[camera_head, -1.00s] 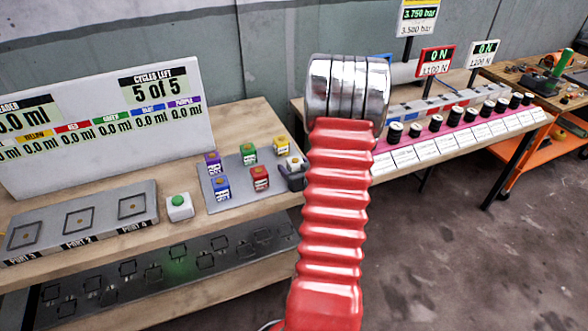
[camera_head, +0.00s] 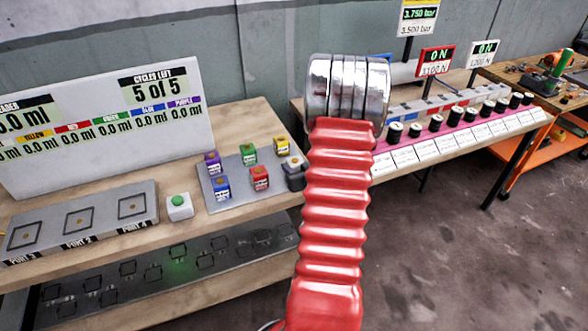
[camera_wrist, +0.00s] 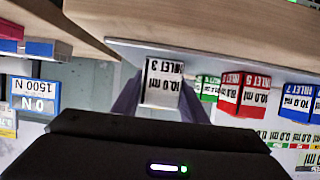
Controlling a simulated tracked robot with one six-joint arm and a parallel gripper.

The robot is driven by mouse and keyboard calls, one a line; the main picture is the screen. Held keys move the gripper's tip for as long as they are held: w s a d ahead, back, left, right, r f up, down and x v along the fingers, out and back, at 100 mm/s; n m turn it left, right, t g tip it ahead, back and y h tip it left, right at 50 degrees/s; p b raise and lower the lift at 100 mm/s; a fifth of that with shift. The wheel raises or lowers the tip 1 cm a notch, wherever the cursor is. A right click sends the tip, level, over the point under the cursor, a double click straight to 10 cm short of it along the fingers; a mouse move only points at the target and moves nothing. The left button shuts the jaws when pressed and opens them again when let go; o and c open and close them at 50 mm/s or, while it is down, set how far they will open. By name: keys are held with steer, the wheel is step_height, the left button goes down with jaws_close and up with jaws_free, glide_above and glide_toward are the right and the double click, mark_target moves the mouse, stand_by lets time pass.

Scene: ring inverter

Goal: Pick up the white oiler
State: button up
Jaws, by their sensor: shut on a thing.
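The white oiler (camera_wrist: 162,82), a small white box with black upside-down print, sits between the two dark fingers of my gripper (camera_wrist: 160,100) in the wrist view. The gripper is shut on it. In the head view my gripper (camera_head: 295,177) is a small dark shape at the right edge of the grey plate (camera_head: 236,190), partly behind my red arm. The oiler's top (camera_head: 294,163) shows just above the fingers there. I cannot tell whether its base touches the plate.
Yellow (camera_head: 282,145), green (camera_head: 249,154), red (camera_head: 260,178), blue (camera_head: 220,188) and purple (camera_head: 212,163) oilers stand close by. A green button box (camera_head: 179,206) and port panel (camera_head: 80,222) lie left. A display board (camera_head: 100,125) stands behind.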

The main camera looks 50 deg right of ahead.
mark_target(295, 160)
steer(key=shift+c, duration=0.9)
steer(key=shift+r, duration=0.1)
steer(key=shift+r, duration=4.95)
